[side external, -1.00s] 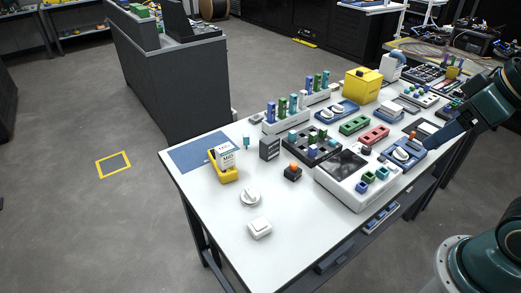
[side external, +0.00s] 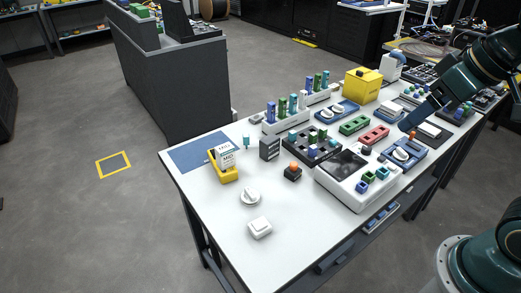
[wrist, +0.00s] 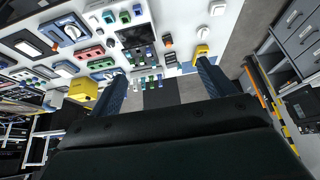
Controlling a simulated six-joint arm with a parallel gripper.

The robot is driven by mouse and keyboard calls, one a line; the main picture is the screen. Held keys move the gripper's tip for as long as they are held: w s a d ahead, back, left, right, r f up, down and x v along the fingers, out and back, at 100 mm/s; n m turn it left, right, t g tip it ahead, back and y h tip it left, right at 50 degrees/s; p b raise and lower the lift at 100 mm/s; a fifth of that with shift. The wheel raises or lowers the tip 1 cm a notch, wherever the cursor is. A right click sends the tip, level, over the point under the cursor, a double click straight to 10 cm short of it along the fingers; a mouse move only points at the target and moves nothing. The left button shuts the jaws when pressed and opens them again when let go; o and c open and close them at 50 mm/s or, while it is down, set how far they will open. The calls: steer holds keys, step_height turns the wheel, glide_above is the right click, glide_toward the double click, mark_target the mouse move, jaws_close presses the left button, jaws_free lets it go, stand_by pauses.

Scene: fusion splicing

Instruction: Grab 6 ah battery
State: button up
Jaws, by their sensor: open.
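A dark grey upright box with pale markings (side external: 270,148) stands near the middle of the white table in the side external view. It may be the 6 Ah battery, but its lettering is too small to read. My gripper (side external: 413,116) is above the right part of the table, well apart from this box. In the wrist view my gripper (wrist: 160,85) shows its two blue fingers spread wide with nothing between them. I cannot surely pick out the dark box in the wrist view.
A yellow holder with white labelled packs (side external: 229,174) stands left of the box by a blue mat (side external: 186,154). A dark block with an orange knob (side external: 293,172) is close by. Racks and trays crowd the right; the table's near left is mostly clear around two white items.

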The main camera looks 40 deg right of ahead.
steer(key=w, duration=1)
steer(key=n, duration=0.1)
glide_above(271, 139)
steer(key=s, duration=0.4)
step_height(271, 139, down, 20)
steer(key=shift+d+g, duration=0.15)
steer(key=shift+g, duration=0.25)
steer(key=shift+f, duration=0.15)
steer(key=shift+a+x, duration=0.2)
steer(key=shift+x, duration=3.95)
steer(key=shift+y, duration=0.3)
steer(key=shift+x, duration=2.6)
